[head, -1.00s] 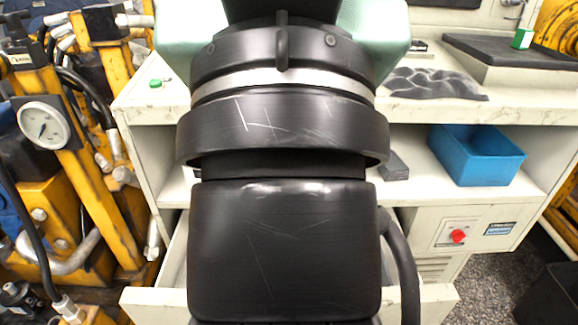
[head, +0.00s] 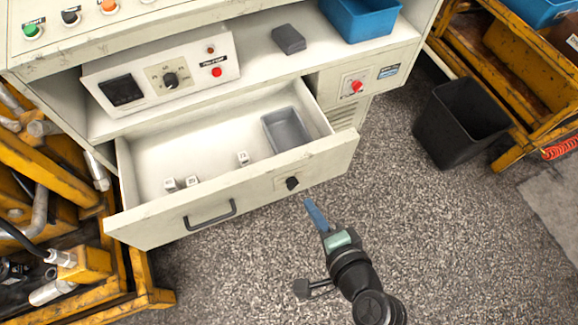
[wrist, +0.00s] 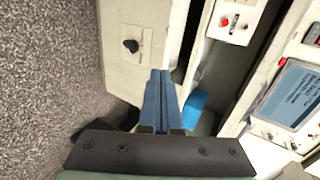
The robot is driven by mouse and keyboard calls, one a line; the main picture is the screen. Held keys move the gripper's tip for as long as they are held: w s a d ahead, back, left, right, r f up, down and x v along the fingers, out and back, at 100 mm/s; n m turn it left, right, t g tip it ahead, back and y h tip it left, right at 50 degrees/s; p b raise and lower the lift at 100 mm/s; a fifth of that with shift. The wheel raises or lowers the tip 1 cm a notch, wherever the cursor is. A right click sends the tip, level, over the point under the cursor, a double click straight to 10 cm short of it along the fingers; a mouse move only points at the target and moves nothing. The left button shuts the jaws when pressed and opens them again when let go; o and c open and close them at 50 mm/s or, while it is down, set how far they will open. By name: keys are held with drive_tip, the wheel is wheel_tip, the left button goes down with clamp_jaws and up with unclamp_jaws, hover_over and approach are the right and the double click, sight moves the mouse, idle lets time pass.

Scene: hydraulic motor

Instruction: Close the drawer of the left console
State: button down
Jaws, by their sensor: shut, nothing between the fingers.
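The drawer (head: 160,229) of the white console (head: 270,66) is pulled well out. Its front has a dark bar handle (head: 210,214) and a black knob (head: 292,183) at the right. Inside lie a grey tray (head: 286,130) and several small white blocks. My gripper (head: 312,208) is shut and empty, in front of the drawer's right end near the knob. In the wrist view my blue fingers (wrist: 159,88) are together, with the drawer front and knob (wrist: 130,46) beyond them to the left. I cannot tell whether the fingertips touch the drawer front.
A black bin (head: 460,122) stands on the floor at right, before a yellow rack (head: 520,90). Yellow machinery (head: 50,180) is close to the drawer's left end. A blue bin (head: 360,15) sits on the console shelf. The speckled floor before the drawer is clear.

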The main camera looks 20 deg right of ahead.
drive_tip(key=s, duration=0.1)
drive_tip(key=b, duration=0.2)
approach(284, 168)
wheel_tip(284, 168, down, 3)
drive_tip(key=w, duration=0.2)
drive_tip(key=shift+w+m+p, duration=0.3)
drive_tip(key=shift+w, duration=0.75)
drive_tip(key=shift+w+a+f, duration=0.1)
drive_tip(key=shift+w, duration=0.6)
drive_tip(key=shift+w, duration=0.1)
